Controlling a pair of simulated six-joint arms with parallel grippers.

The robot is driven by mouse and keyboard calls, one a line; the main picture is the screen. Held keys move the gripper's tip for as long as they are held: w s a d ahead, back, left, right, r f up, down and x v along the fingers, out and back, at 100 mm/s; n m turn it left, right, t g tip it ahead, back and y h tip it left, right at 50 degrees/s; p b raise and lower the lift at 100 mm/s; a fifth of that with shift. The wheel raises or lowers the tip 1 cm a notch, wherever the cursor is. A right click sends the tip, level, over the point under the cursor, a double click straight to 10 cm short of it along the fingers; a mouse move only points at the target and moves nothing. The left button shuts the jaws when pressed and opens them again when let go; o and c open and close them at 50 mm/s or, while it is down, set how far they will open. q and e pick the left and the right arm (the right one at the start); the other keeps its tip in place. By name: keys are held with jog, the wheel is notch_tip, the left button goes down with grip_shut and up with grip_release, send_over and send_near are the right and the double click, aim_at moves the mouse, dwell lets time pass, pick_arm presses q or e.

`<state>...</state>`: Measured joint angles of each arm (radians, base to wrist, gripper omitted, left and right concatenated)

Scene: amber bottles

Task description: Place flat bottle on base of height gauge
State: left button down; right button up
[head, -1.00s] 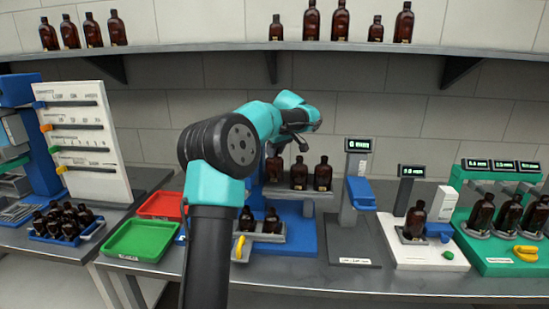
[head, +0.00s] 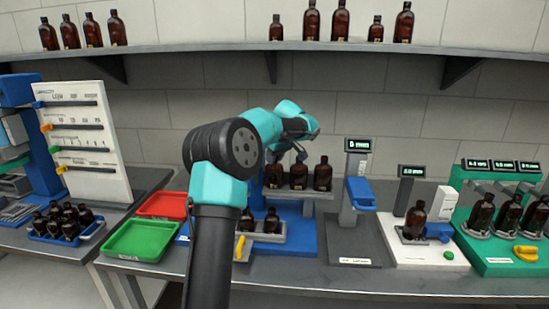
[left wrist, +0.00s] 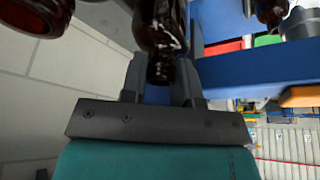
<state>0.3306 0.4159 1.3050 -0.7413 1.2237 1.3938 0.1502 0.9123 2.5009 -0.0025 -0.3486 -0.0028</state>
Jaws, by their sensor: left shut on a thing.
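My left gripper (head: 299,154) is shut on the middle amber bottle (head: 299,176) of the row on the blue stand's upper ledge. In the left wrist view that bottle (left wrist: 163,38) sits between the two fingers, with a bottle on either side of it. From the head it cannot be told whether it is lifted off the ledge. The height gauge (head: 359,190), with a lit display and a blue jaw, stands just to the right. Its dark grey base (head: 352,246) is bare. My right gripper is not in view.
Bottles stand on both sides of the held one, at left (head: 274,180) and right (head: 322,175). A lower tray holds two more bottles. A red tray (head: 162,206) and a green tray (head: 139,240) lie left. A white scale (head: 430,255) with a bottle stands right of the gauge.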

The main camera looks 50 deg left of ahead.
pick_arm(q)
jog(key=shift+f, duration=0.1)
jog(key=c, duration=0.9)
grip_release()
jog(key=shift+o, duration=0.2)
jog(key=v, duration=1.7)
jog(key=shift+o, duration=0.4)
